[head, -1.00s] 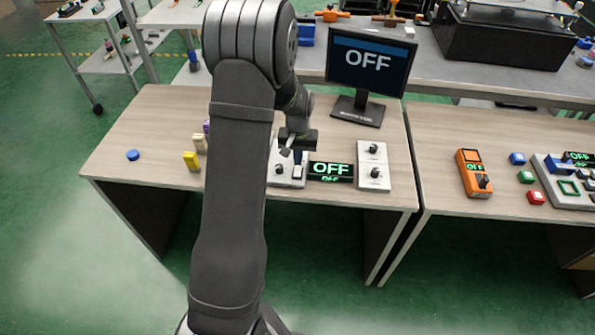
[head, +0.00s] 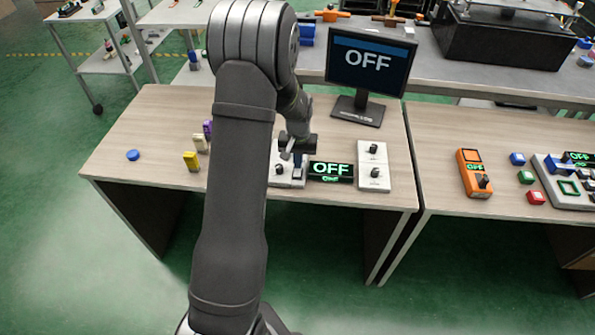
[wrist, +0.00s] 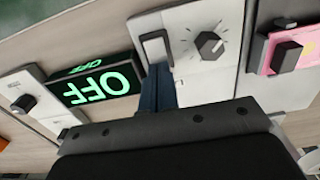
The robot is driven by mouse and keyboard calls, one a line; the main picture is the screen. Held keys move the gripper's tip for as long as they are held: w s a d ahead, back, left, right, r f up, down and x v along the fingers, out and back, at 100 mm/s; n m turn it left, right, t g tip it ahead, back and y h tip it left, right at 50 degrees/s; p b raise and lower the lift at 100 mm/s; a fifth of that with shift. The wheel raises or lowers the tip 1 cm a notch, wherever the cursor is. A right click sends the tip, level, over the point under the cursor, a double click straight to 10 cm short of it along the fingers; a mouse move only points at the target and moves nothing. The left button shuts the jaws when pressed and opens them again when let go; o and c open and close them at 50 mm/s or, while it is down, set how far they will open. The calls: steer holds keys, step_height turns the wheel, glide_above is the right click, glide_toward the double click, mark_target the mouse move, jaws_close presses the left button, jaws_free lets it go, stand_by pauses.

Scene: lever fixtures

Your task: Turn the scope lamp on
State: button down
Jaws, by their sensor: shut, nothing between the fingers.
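A white panel (head: 288,178) on the middle table carries a black knob and a pale rocker switch. In the wrist view the rocker (wrist: 155,50) sits beside the round dark knob (wrist: 210,45). My gripper (wrist: 160,88) is shut and empty, its dark blue fingertips right at the rocker's near end. I cannot tell whether they touch it. In the head view my gripper (head: 291,156) is over this panel and partly hides it. A black display (head: 331,171) beside the panel reads OFF in green. No label naming the scope lamp is readable.
A second white panel (head: 374,166) with two knobs stands right of the display. A monitor (head: 370,62) behind reads OFF. Yellow blocks (head: 191,162) and a blue disc (head: 133,155) lie left. An orange device (head: 474,173) is on the right table.

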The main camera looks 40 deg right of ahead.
steer(key=shift+f, duration=0.25)
steer(key=shift+r, duration=3.55)
steer(key=shift+f, duration=0.1)
step_height(320, 180, down, 7)
steer(key=shift+r, duration=0.1)
